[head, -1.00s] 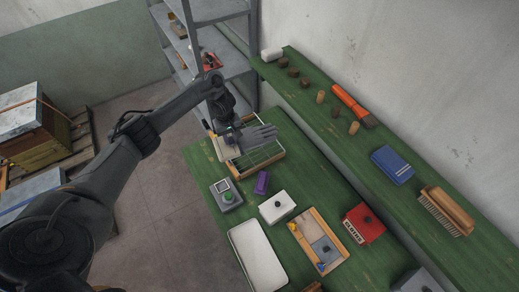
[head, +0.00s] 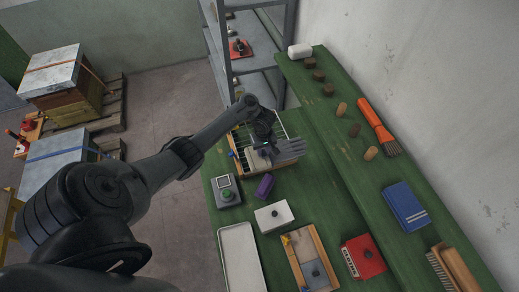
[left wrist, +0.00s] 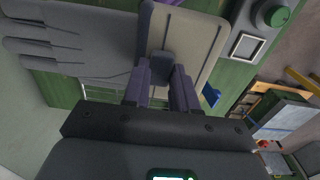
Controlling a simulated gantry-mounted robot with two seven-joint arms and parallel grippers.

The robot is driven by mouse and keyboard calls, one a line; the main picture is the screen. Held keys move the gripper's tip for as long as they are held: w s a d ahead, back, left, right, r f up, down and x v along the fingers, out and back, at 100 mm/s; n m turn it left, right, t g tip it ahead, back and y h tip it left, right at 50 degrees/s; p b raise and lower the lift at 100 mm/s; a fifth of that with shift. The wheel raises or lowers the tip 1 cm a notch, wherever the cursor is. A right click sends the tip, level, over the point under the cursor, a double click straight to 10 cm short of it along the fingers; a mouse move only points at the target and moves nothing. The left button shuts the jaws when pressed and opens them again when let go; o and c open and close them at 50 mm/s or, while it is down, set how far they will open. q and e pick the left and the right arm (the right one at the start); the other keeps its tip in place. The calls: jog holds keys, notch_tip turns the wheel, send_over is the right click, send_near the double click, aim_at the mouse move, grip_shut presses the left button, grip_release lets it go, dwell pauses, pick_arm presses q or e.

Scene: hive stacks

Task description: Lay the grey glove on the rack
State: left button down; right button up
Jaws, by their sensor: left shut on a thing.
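The grey glove (head: 290,149) has a beige cuff and lies flat, fingers pointing right in the head view. My left gripper (head: 262,146) is shut on its cuff. In the left wrist view the gripper fingers (left wrist: 161,85) close on a dark tab on the beige cuff, and the grey glove fingers (left wrist: 45,45) stretch left. The rack (head: 289,167), a wood-framed box with wires, is directly below the glove, which partly covers it. I cannot tell whether the glove touches the wires. My right gripper is not in view.
Near the rack on the green bench are a grey box with a green button (head: 227,192), a purple block (head: 265,186), a white box (head: 273,215) and a white tray (head: 240,262). A raised green shelf (head: 345,150) runs along the right. Metal shelving (head: 222,60) stands behind.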

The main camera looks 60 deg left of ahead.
pick_arm(q)
jog(key=shift+w+a+f+b, duration=0.25)
jog(key=shift+a+f+b, duration=1.1)
jog(key=shift+a+f, duration=0.65)
jog(key=shift+w+a+f+b, duration=0.2)
jog(key=shift+a+f+b, duration=1.15)
jog(key=shift+a+f, duration=0.65)
jog(key=shift+d+f, duration=0.2)
jog(key=shift+f, duration=0.1)
jog(key=c, duration=0.9)
grip_release()
jog(key=shift+f, duration=0.1)
